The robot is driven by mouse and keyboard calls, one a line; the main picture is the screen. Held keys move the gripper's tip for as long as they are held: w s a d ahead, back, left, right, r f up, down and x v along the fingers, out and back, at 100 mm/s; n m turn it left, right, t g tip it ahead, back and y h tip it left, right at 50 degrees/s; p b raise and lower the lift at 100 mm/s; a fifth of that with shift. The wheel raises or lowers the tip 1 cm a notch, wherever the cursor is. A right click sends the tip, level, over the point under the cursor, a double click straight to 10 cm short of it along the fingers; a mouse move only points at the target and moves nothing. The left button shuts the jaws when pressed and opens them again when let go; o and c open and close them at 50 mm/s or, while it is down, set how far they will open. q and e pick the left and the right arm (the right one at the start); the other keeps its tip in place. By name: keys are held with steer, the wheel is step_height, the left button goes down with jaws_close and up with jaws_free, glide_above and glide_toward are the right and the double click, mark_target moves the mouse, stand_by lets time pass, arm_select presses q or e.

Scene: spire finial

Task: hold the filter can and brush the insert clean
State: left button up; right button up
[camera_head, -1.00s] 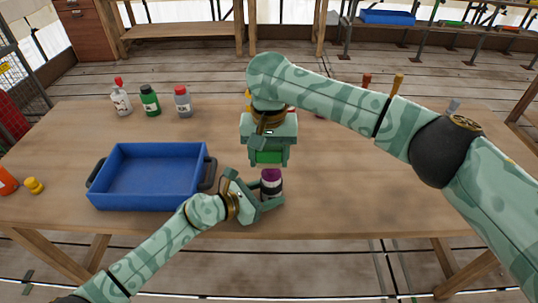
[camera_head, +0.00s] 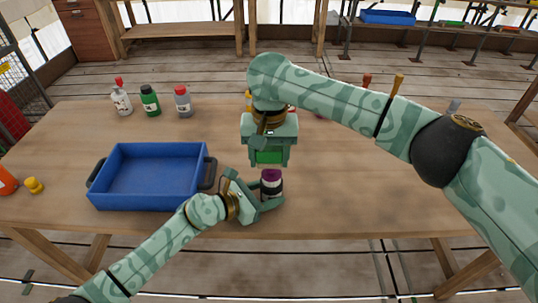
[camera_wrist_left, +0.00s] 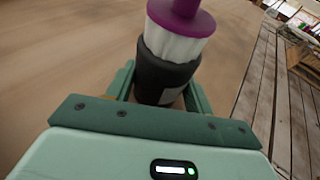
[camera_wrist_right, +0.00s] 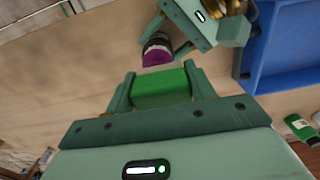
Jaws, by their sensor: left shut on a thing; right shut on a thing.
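The filter can (camera_wrist_left: 162,80) is a dark cylinder, held by my left gripper (camera_head: 271,199) near the table's front edge. The white pleated insert (camera_wrist_left: 174,42) sits in the can's top, with a purple cap (camera_wrist_left: 184,20) and knob above it. My right gripper (camera_head: 268,160) points down, shut on a green block (camera_wrist_right: 161,88), which looks like the brush's body. It is above and slightly behind the can in the head view, apart from the insert. The purple top also shows in the right wrist view (camera_wrist_right: 156,58).
A blue tray (camera_head: 150,203) with dark handles stands left of the can, empty. Bottles, including a green one (camera_head: 150,101) and a grey one (camera_head: 183,102), stand behind it. A yellow item (camera_head: 34,186) is at far left. The table's right side is mostly clear.

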steer(key=shift+d, duration=0.3)
steer(key=shift+d+r, duration=0.15)
steer(key=d+r, duration=0.4)
steer(key=r, duration=0.2)
steer(key=shift+d+r, duration=0.35)
arm_select(q)
steer(key=o, duration=0.8)
steer(key=shift+o, duration=0.2)
